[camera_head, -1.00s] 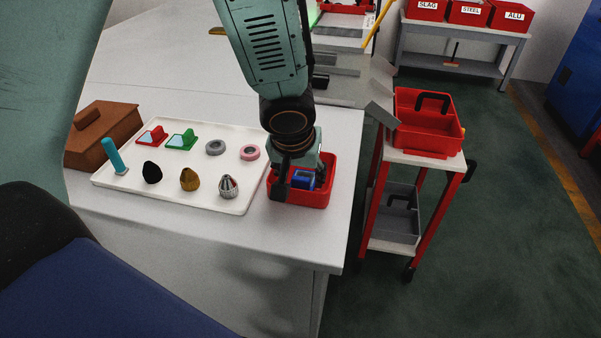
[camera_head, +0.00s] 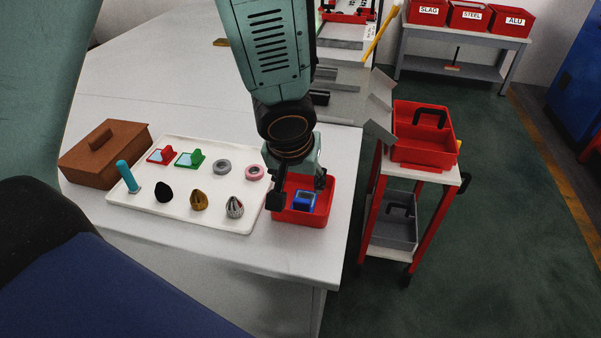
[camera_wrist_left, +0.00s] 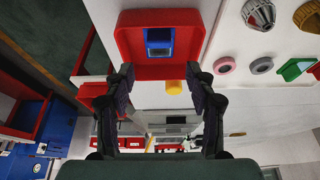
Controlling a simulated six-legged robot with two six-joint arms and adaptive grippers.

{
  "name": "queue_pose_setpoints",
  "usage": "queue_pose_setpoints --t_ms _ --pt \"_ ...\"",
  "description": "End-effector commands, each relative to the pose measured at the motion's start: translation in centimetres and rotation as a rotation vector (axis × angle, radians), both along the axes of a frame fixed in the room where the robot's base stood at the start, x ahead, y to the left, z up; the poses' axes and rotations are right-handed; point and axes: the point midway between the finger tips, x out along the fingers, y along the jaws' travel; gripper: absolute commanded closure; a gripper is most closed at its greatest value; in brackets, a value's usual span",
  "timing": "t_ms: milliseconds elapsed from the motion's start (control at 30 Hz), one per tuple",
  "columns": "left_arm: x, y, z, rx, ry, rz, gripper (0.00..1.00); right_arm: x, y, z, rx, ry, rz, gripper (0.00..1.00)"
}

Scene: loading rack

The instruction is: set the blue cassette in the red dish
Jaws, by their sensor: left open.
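The blue cassette (camera_head: 305,200) lies inside the red dish (camera_head: 296,221) near the right front of the white table. In the left wrist view the blue cassette (camera_wrist_left: 160,42) rests on the floor of the red dish (camera_wrist_left: 127,45), close to its near wall. My left gripper (camera_head: 298,193) is above the dish's back left part in the head view. In the left wrist view its two fingers (camera_wrist_left: 160,75) are spread apart with nothing between them, clear of the cassette. My right gripper is not in view.
Left of the dish is a white tray (camera_head: 215,220) with cassettes, rings, cones and a teal post. A brown box (camera_head: 105,152) stands at far left. Beyond the table's right edge is a trolley with a red toolbox (camera_head: 424,150). The table front is clear.

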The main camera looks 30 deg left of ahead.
Motion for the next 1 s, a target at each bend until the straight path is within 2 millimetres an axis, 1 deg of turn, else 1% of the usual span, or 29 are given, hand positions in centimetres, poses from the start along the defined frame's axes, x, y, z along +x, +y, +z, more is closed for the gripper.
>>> queue_pose_setpoints --t_ms 33,100,300,400,600,1000 --pt "-0.2 -0.1 1.0 0.002 -0.001 -0.001 0.44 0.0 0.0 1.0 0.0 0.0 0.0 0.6" --pt "-0.5 -0.1 1.6 0.002 -0.001 -0.001 0.44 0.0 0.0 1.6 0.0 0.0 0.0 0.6" --pt "-1.0 -0.3 3.3 0.002 -0.002 -0.001 0.44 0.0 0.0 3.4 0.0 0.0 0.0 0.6" --pt "-1.3 -0.4 3.8 0.004 -0.002 -0.002 0.44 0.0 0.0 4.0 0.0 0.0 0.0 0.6" --pt "-1.5 -0.4 4.2 0.004 -0.004 -0.002 0.44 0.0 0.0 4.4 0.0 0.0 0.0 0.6" --pt "-1.5 -0.4 4.2 0.004 -0.005 -0.002 0.44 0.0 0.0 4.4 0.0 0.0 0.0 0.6"
